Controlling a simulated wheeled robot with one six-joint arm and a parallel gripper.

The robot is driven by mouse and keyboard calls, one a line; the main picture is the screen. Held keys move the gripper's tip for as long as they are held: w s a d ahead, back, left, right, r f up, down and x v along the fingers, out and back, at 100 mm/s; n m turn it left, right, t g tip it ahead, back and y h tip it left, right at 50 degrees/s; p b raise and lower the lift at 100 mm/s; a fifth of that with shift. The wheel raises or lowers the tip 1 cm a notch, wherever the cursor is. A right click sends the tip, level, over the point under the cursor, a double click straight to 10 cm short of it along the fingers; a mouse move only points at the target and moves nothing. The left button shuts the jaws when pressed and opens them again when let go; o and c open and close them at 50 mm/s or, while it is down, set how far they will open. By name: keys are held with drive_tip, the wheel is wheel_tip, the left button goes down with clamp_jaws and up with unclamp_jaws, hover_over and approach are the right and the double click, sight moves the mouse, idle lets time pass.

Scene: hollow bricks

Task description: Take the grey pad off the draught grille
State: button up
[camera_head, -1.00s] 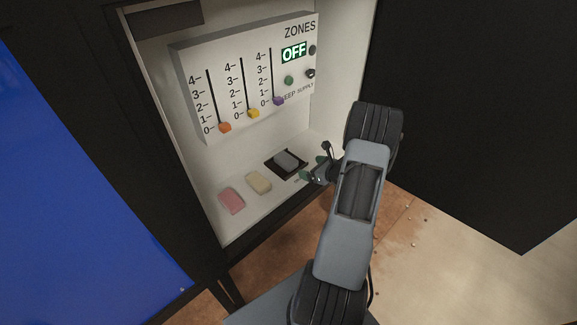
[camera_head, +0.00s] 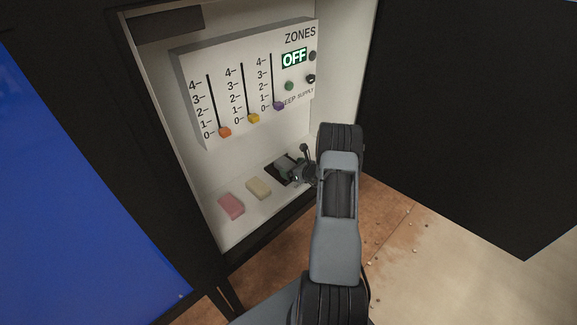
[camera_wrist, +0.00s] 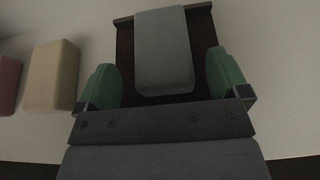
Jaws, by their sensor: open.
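The grey pad (camera_wrist: 163,52) lies on the dark draught grille (camera_wrist: 124,60) on the white cabinet floor. In the head view the pad (camera_head: 285,163) is partly hidden by my gripper (camera_head: 291,170). In the wrist view my gripper (camera_wrist: 163,84) is open, with one green fingertip on each side of the pad's near end. A gap shows between each finger and the pad. Whether the fingers are level with the pad or above it, I cannot tell.
A cream block (camera_head: 258,188) and a pink block (camera_head: 231,206) lie left of the grille. A ZONES panel (camera_head: 240,95) with three sliders and an OFF display stands behind. The cabinet's side wall (camera_head: 345,70) is close on the right.

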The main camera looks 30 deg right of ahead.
drive_tip(key=shift+x, duration=0.75)
drive_tip(key=c, duration=1)
